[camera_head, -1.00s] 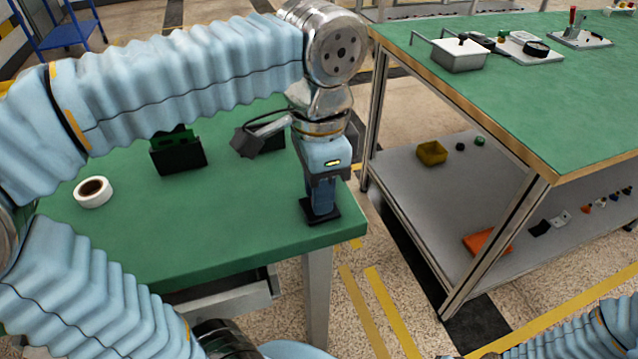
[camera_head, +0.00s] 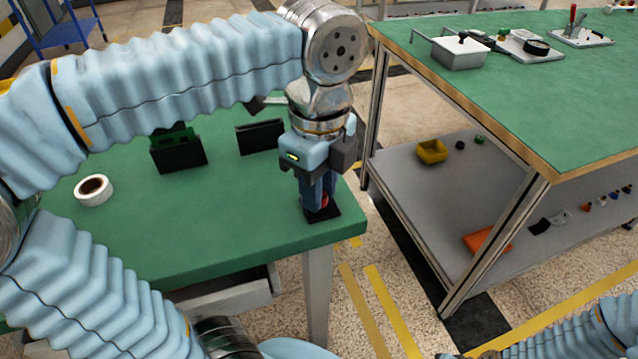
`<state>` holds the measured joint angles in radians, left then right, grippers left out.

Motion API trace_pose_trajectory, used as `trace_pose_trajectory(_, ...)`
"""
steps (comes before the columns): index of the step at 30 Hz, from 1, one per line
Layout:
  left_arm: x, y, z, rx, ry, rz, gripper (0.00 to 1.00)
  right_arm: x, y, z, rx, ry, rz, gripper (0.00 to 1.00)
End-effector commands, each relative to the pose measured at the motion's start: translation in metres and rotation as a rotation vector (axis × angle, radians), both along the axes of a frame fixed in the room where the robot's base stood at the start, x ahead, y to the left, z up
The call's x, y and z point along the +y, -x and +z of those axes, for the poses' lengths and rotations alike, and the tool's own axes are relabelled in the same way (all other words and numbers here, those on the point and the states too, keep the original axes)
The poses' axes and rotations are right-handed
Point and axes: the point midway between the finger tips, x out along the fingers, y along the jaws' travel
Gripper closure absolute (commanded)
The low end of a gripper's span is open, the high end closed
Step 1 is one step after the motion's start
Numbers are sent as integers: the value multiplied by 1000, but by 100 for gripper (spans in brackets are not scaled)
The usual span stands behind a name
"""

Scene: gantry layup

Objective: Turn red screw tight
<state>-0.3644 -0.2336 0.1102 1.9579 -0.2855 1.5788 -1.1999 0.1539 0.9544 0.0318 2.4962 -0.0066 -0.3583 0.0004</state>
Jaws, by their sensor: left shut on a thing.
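The red screw (camera_head: 324,202) shows as a small red patch low between the fingers of my left gripper (camera_head: 318,204). It sits on a small black base plate (camera_head: 322,215) near the right corner of the green table (camera_head: 220,235). My left gripper points straight down and is shut on the red screw; the fingers hide most of it. Whether the screw is seated cannot be seen. My right arm shows only in part at the lower right corner, and its gripper is out of view.
Two black holders (camera_head: 178,152) (camera_head: 260,137) and a white tape roll (camera_head: 93,190) stand on the table. A green-topped workbench (camera_head: 520,110) with a grey lower shelf (camera_head: 450,195) stands to the right, past a floor gap. The table front is clear.

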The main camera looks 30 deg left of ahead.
Motion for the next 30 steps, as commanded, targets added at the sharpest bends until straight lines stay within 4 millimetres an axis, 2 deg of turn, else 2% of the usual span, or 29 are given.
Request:
trace_pose_trajectory(15, 0, -1, 1, -2, 1, -434, 100, 0, 0, 0, 0, 0, 0, 49)
trace_pose_trajectory(30, 0, -1, 1, -3, 0, -600, 100, 0, 0, 0, 0, 0, 0, 49)
